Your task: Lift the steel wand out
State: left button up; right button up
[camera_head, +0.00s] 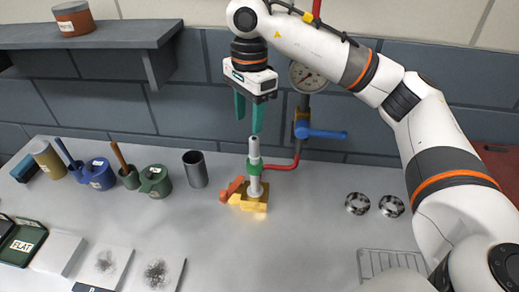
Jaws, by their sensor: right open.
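The steel wand (254,150) stands upright in the head view, a pale grey rod with a green collar (255,163) around it. Its lower end goes down to a yellow block (253,199) on the bench, and an orange piece (232,189) sits at the block's left. How deep the wand sits in the block is hidden. My right gripper (250,122) points down just above the wand's top, its green fingers apart and empty. It does not appear to touch the wand. My left gripper is not in view.
A red pipe with a gauge (307,77) and a blue-handled valve (321,133) stands close behind the wand. A dark metal cup (195,169) is to the left, with blue and green holders beyond. Two round discs (358,203) and a wire rack (389,264) lie right.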

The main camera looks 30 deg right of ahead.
aim_at(254, 149)
jog(key=shift+w+d+f+h+p, duration=0.15)
jog(key=shift+d+h+p, duration=0.15)
jog(key=shift+d, duration=0.3)
jog(key=f+p, duration=0.1)
jog(key=f, duration=0.4)
jog(key=shift+s+a+p, duration=0.15)
jog(key=shift+s+p, duration=0.05)
jog(key=shift+p, duration=0.2)
jog(key=shift+w+f+p, duration=0.15)
jog(key=shift+f+p, duration=0.15)
jog(key=shift+f, duration=0.15)
jog(key=f, duration=0.1)
jog(key=f+p, duration=0.1)
jog(key=f, duration=0.1)
jog(key=f+p, duration=0.1)
jog(key=shift+w+d+f, duration=0.1)
jog(key=shift+d+f, duration=0.15)
jog(key=shift+f, duration=0.15)
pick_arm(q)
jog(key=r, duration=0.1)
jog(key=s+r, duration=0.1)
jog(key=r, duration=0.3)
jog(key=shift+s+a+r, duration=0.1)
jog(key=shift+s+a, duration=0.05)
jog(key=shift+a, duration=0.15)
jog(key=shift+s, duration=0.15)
pick_arm(e)
grip_shut()
